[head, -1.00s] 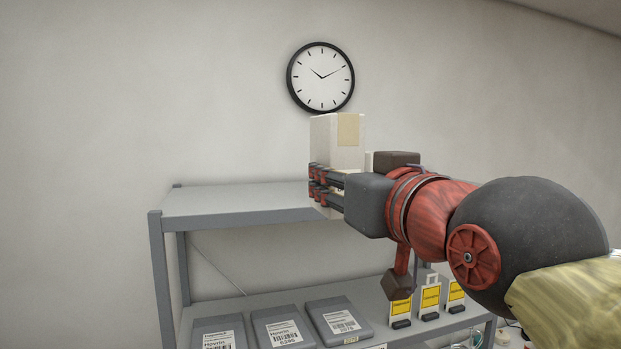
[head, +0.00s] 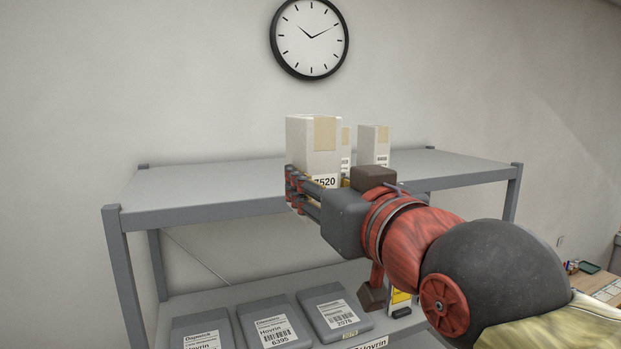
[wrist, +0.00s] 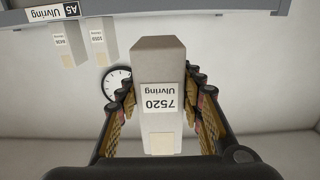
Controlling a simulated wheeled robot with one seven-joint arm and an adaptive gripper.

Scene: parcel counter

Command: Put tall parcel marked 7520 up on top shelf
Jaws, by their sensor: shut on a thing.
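The tall white parcel marked 7520 (head: 312,148) stands upright in my gripper (head: 298,190), with a tan strip at its top and the number partly covered by the fingers. In the wrist view, which is upside down, the parcel (wrist: 160,75) shows its label "7520 Ulvring" between the two fingers. My gripper is shut on its lower part. I cannot tell whether the parcel's base touches the shelf. The shelf's label "A5 Ulvring" (wrist: 55,11) shows in the wrist view.
Two other white parcels stand on the top shelf, one (head: 373,147) to the right and one (head: 346,150) partly hidden behind the held parcel. The shelf's left and far right look clear. Flat grey packages (head: 268,322) lie on the lower shelf. A clock (head: 309,38) hangs above.

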